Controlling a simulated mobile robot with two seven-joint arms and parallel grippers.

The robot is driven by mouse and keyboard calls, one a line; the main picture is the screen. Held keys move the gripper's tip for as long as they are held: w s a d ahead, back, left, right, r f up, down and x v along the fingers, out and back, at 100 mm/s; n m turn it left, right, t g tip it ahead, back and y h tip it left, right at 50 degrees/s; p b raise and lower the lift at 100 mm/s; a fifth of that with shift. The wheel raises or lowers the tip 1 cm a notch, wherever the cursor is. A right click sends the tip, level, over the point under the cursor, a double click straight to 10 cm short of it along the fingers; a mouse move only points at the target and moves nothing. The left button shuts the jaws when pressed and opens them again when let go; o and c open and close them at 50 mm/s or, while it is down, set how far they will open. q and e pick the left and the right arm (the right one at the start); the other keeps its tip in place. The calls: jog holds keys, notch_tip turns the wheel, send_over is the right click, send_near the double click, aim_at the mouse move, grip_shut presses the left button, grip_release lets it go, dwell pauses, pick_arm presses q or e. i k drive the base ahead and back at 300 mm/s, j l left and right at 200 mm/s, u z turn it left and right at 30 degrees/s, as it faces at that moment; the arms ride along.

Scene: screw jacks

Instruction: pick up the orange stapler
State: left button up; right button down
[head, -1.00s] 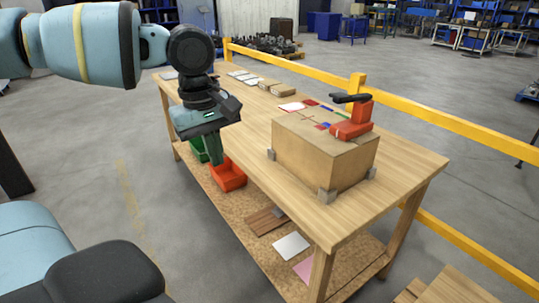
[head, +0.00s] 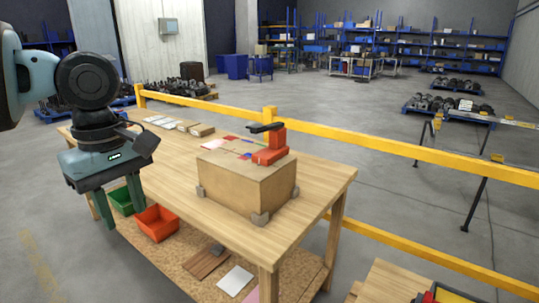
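The orange stapler (head: 268,155), a red-orange body with a black handle on top, stands on the right part of a cardboard box's top. The box (head: 246,193) sits on the wooden table. My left gripper (head: 120,208) hangs at the left of the view, pointing down, with its two dark green fingers apart and nothing visible between them. It is well to the left of the stapler and not touching it. My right gripper is not in view.
The wooden table (head: 315,184) also bears small boxes and papers at its far left. Green (head: 122,200) and red (head: 157,222) bins are on its lower shelf. A yellow rail (head: 365,140) runs behind. A wooden surface (head: 388,284) is at bottom right.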

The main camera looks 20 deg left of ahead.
aim_at(277, 149)
jog(key=k, duration=0.4)
jog(key=z, duration=2.85)
jog(key=k+j+z, duration=0.1)
jog(key=z, duration=0.15)
jog(key=k+j, duration=0.3)
jog(key=j, duration=0.15)
jog(key=k+j, duration=0.3)
jog(key=j, duration=0.15)
jog(key=k+j, duration=0.25)
jog(key=j, duration=0.2)
jog(key=k+j, duration=0.3)
jog(key=j, duration=0.2)
jog(key=k+j, duration=0.3)
jog(key=j, duration=0.15)
jog(key=k+j, duration=0.3)
jog(key=j, duration=0.15)
jog(key=k+j, duration=0.25)
jog(key=j, duration=0.2)
